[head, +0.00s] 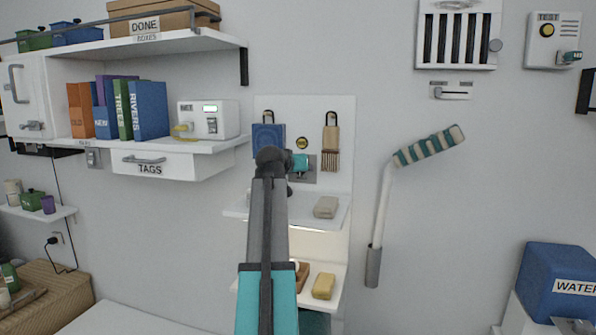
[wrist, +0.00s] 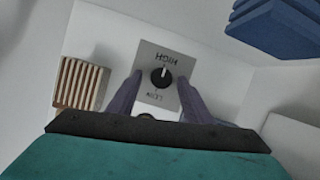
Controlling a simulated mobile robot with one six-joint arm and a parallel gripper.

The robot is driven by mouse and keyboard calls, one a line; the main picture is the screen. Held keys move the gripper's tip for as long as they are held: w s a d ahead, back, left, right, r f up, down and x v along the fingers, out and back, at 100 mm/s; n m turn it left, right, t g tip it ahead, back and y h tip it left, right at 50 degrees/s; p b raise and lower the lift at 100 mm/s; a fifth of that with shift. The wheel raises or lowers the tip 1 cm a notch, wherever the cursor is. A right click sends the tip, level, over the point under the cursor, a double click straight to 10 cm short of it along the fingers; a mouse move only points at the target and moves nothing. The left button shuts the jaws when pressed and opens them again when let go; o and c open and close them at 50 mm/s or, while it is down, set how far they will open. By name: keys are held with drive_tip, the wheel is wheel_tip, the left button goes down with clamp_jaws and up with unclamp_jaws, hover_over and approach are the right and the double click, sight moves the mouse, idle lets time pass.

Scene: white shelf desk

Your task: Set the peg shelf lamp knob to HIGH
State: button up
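The grey knob plate (wrist: 173,57) is on the white panel of the peg shelf (head: 343,115). In the wrist view its black round knob (wrist: 161,78) has a white mark pointing up, toward the label that seems to read HIGH. A second, smaller label at the plate's lower end is hard to read. My gripper (wrist: 160,80) is open, with one purple-grey finger on each side of the knob; I cannot tell whether they touch it. In the head view my gripper (head: 300,163) covers the knob and part of the plate (head: 305,179).
A brush (head: 331,138) and a blue item (head: 268,137) hang on either side of the plate. A grey block (head: 326,207) is on the shelf below, and a yellow block (head: 323,286) lower down. A drawer (head: 172,165) juts out at left.

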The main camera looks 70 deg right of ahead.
drive_tip(key=shift+v, duration=0.8)
drive_tip(key=b+v, duration=0.2)
drive_tip(key=v, duration=1)
drive_tip(key=shift+s+r+b, duration=0.1)
drive_tip(key=shift+b, duration=0.2)
